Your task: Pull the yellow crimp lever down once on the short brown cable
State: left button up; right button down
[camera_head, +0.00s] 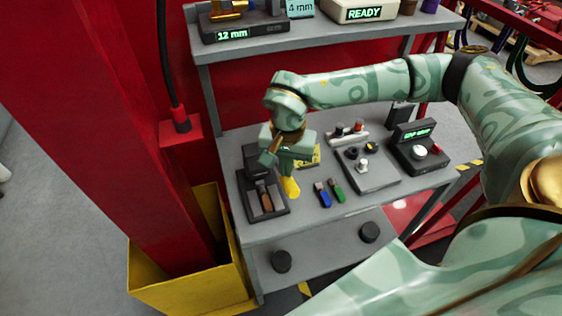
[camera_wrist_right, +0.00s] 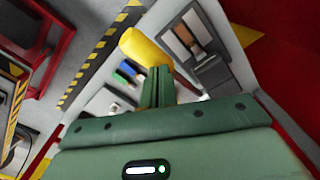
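The yellow crimp lever (camera_head: 290,187) shows below my right gripper (camera_head: 289,160) in the head view. In the right wrist view the lever (camera_wrist_right: 143,47) lies at the tips of my right gripper (camera_wrist_right: 158,72), whose fingers are close together and appear shut on it. The hand hides the lever's pivot. The short brown cable (camera_head: 265,197) lies in the dark crimp fixture (camera_head: 250,209), left of the lever; it also shows in the wrist view (camera_wrist_right: 188,38). My left gripper is not in view.
A blue piece (camera_head: 322,195) and a green piece (camera_head: 336,191) lie right of the lever. A control panel (camera_head: 368,178) and a dark display box (camera_head: 419,160) stand farther right. A shelf (camera_head: 290,44) is behind. A yellow bin (camera_head: 180,293) and red post (camera_head: 130,130) stand left.

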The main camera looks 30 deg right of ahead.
jog(key=shift+f+b, duration=1.1)
jog(key=shift+f, duration=1)
jog(key=shift+w+r+p, duration=0.1)
jog(key=shift+r+p, duration=1.25)
jog(key=shift+r, duration=0.1)
notch_tip(320, 180, up, 10)
jog(key=p, duration=0.9)
jog(key=shift+r, duration=0.15)
